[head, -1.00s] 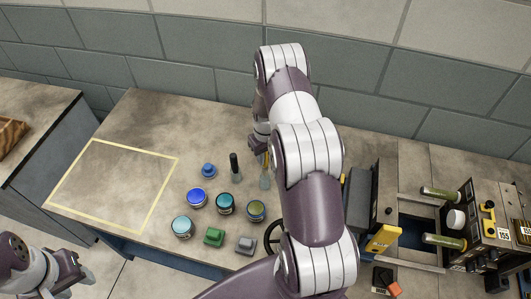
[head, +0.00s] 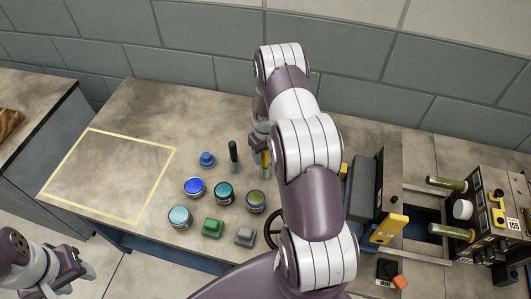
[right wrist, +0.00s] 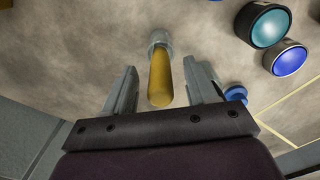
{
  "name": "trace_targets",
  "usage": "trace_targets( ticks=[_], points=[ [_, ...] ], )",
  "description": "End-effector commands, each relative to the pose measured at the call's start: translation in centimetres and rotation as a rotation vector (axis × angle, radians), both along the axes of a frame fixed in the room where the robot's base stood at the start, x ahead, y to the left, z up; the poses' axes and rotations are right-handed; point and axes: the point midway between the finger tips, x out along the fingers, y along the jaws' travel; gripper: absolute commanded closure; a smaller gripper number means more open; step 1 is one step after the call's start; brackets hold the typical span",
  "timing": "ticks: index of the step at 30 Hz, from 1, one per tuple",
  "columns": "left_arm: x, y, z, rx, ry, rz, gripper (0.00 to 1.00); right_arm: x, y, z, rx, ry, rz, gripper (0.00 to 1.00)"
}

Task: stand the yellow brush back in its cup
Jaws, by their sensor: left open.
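The yellow brush (right wrist: 161,82) stands with its lower end in a clear cup (right wrist: 157,38) in the right wrist view, handle end towards the camera. In the head view the yellow brush (head: 265,160) shows only partly beside my right arm. My right gripper (right wrist: 163,92) is open, with a finger on each side of the yellow handle and gaps between. In the head view my right gripper (head: 259,146) is mostly hidden by its arm. My left gripper (head: 82,268) is open and empty at the lower left, off the bench.
A black-handled brush (head: 233,151) stands left of the yellow one. A yellow-taped area (head: 140,222) at left is empty. Equipment (head: 486,215) stands at right.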

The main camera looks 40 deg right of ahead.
Motion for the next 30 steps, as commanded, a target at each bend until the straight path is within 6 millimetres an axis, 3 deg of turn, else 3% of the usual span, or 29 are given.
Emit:
trace_targets(
  ticks=[7, 10, 22, 30],
  points=[
    [0.0, 0.0, -0.1, 0.000, 0.000, 0.000, 0.57, 0.0, 0.0, 0.1, 0.000, 0.000, 0.000, 0.44],
    [0.0, 0.0, -0.3, 0.000, 0.000, 0.000, 0.57, 0.1, -0.1, 1.1, -0.001, -0.003, 0.000, 0.44],
    [0.0, 0.0, -2.0, 0.000, 0.000, 0.000, 0.57, 0.1, 0.0, 10.4, -0.001, -0.004, 0.000, 0.44],
    [0.0, 0.0, -2.2, 0.000, 0.000, 0.000, 0.57, 0.0, 0.0, 12.7, 0.000, 0.001, 0.000, 0.44]
  ],
)
